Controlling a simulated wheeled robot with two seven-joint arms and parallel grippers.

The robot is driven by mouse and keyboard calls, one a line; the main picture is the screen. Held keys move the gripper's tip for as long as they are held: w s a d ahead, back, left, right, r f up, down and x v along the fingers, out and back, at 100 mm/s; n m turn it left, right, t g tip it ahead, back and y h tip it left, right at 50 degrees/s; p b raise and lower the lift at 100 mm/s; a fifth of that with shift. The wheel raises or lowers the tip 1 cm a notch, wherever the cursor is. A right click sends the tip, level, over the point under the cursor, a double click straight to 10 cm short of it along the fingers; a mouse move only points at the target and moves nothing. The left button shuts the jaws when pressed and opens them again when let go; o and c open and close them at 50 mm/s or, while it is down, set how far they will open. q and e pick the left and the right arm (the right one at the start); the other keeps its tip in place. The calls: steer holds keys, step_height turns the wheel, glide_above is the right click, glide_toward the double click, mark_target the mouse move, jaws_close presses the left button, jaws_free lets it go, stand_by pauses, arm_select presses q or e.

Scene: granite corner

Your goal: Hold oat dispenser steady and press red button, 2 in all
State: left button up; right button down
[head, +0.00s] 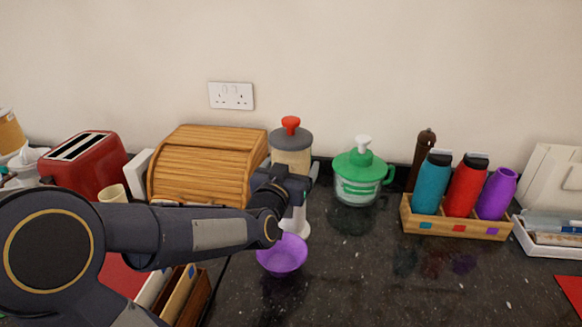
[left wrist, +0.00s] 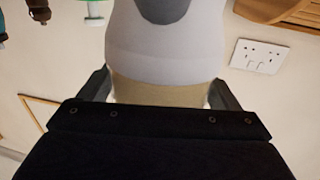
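The oat dispenser (head: 291,154) stands upright on the counter in front of the wall, with a dark grey lid, a pale oat-filled body and a white base. Its red button (head: 291,124) is on top, uncovered. My left gripper (head: 297,178) reaches it from the front left, fingers on both sides of its body. In the left wrist view, the dispenser (left wrist: 165,55) appears inverted between the fingers (left wrist: 160,90), which seem to press its sides. A purple bowl (head: 282,257) sits below the dispenser, in front of its base. My right gripper is not in view.
A wooden bread bin (head: 205,165) and red toaster (head: 85,165) stand to the left. A green-lidded jug (head: 361,178) stands to the right, then a wooden rack (head: 455,228) with bottles. The counter (head: 355,275) in front of the jug is clear.

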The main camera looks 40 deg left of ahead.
arm_select(q)
steer(key=c, duration=0.9)
stand_by(1.4)
